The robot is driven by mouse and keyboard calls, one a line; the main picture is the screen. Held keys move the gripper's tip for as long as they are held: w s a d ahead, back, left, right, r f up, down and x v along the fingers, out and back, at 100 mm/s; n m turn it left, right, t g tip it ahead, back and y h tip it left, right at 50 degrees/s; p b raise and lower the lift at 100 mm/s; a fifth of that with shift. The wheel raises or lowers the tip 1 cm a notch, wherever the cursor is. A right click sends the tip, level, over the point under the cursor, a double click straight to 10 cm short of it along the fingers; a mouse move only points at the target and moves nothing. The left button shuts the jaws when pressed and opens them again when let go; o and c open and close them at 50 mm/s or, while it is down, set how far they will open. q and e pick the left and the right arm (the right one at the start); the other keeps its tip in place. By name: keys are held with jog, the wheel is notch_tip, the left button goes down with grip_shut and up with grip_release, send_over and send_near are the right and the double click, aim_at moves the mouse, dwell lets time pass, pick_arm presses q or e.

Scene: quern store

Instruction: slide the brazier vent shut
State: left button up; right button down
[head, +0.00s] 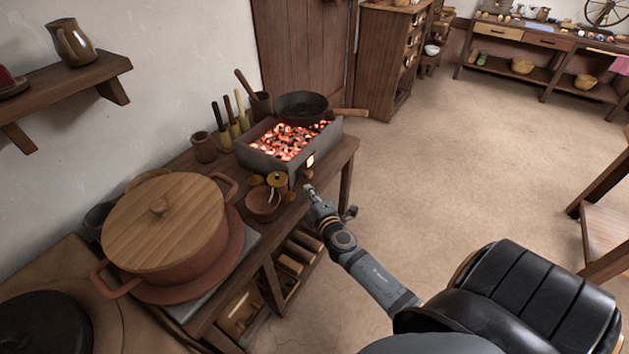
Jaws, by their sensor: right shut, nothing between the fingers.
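The brazier (264,160) is a grey box of glowing coals on the wooden side table. A small bright opening, the vent (310,161), shows in its front wall, with the glow visible through it. The vent's sliding plate is too small to make out clearly. My right gripper (309,188) is shut and empty, just below and in front of the vent, near the table's front edge. It looks apart from the brazier, but I cannot tell the exact gap. My left gripper is not in view.
A dark pan (301,107) rests on the brazier, its handle (350,112) sticking out right. A small bowl (262,204) and a yellow-lidded pot (277,180) stand close left of my gripper. A large lidded pot (165,222) fills the near table.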

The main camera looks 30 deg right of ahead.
aim_at(307, 176)
jog(key=shift+w+d, duration=0.7)
jog(key=shift+w, duration=0.25)
jog(key=shift+w+d+f, duration=0.1)
jog(key=shift+w+d, duration=0.1)
jog(key=shift+d, duration=0.1)
jog(key=shift+w+d+f, duration=0.1)
jog(key=shift+w+d, duration=0.25)
jog(key=shift+w, duration=0.05)
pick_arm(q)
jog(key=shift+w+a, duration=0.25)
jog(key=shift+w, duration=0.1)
pick_arm(e)
jog(key=shift+w+a, duration=0.1)
pick_arm(q)
jog(key=shift+b, duration=0.3)
